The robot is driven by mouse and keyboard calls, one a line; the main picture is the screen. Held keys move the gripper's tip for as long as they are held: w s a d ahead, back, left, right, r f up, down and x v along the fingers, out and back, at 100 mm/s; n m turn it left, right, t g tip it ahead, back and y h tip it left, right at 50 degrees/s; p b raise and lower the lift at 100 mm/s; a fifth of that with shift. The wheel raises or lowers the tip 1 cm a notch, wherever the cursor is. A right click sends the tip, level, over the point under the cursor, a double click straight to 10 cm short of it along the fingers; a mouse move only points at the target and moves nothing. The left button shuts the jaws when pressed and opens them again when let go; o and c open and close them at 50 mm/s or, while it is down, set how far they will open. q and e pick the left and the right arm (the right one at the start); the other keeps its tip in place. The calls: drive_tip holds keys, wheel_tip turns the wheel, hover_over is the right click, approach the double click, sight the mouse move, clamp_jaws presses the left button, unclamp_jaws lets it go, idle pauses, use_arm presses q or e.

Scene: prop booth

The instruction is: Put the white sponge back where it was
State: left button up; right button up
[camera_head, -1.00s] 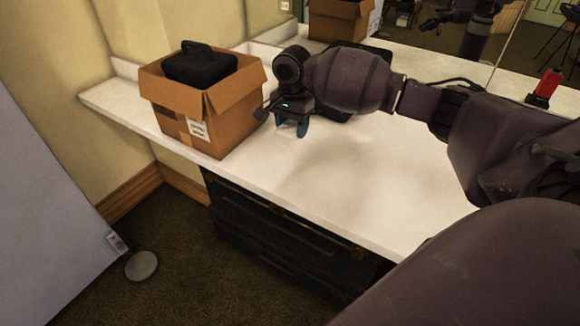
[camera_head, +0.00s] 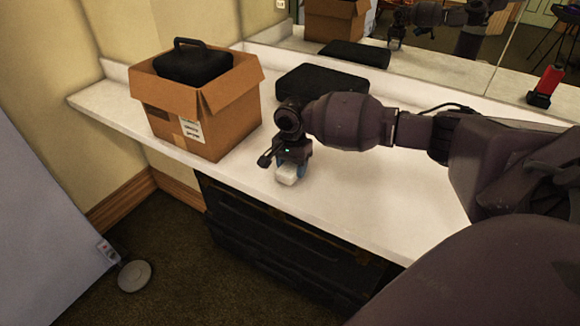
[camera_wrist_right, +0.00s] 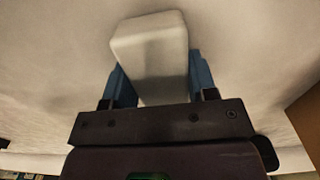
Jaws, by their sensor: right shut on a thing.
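The white sponge (camera_head: 288,175) is between the blue fingers of my right gripper (camera_head: 291,171), at the front part of the white counter (camera_head: 350,190). In the right wrist view the sponge (camera_wrist_right: 151,50) is a pale block sticking out past the fingertips of the gripper (camera_wrist_right: 155,80), with one finger on each side. The right gripper is shut on it and points down. I cannot tell whether the sponge touches the counter. My left gripper is not in view.
An open cardboard box (camera_head: 205,120) with a black case (camera_head: 193,63) in it stands left of the gripper. A flat black case (camera_head: 322,84) lies behind the gripper. A red and black object (camera_head: 546,85) is at the back right. A mirror lines the back.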

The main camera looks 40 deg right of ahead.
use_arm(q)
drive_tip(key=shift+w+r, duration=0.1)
use_arm(e)
drive_tip(key=o, duration=0.8)
wheel_tip(320, 180, up, 5)
drive_tip(key=shift+r+p, duration=0.15)
drive_tip(key=shift+p, duration=0.7)
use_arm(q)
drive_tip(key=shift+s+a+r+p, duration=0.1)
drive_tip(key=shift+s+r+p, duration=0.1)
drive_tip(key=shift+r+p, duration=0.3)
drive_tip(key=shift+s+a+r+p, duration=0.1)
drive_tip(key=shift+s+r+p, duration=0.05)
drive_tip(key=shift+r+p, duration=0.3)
use_arm(e)
wheel_tip(320, 180, up, 7)
drive_tip(key=shift+f, duration=0.1)
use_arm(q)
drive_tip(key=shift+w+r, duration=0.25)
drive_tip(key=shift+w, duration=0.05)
